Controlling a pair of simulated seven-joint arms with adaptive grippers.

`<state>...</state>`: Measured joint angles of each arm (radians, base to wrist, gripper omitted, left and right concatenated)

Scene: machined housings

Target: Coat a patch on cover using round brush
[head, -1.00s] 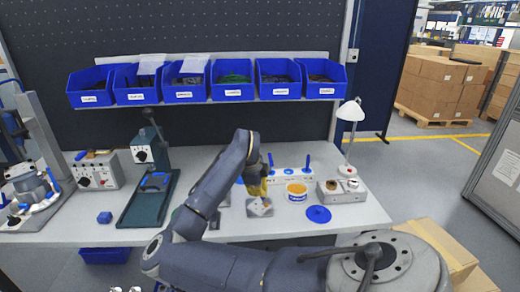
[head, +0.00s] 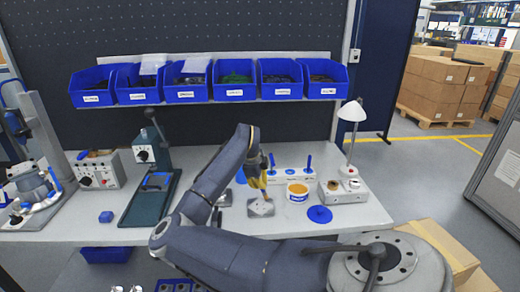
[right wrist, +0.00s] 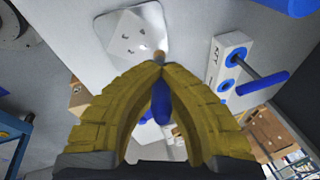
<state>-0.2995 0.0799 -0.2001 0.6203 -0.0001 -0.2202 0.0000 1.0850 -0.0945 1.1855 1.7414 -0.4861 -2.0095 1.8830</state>
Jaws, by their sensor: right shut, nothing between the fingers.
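The cover is a light grey square plate with holes (head: 259,209) on the bench; it also shows in the right wrist view (right wrist: 132,42). My right gripper (head: 265,188) has yellow fingers, tilted just above the cover. In the right wrist view its fingertips (right wrist: 160,66) meet. A blue handle-like shape (right wrist: 160,100) shows between the fingers, and a small tan tip (right wrist: 159,55) shows just past the fingertips, over the cover's edge. They look like a round brush, but I cannot tell that the fingers grip it. My left gripper is not in view.
An open tub with orange content (head: 297,191) stands right of the cover, with a blue disc (head: 319,214) before it. A white holder with blue handles (head: 290,176) is behind. A lamp (head: 351,112) and a small grey box (head: 335,193) stand right. Blue bins (head: 235,90) hang above.

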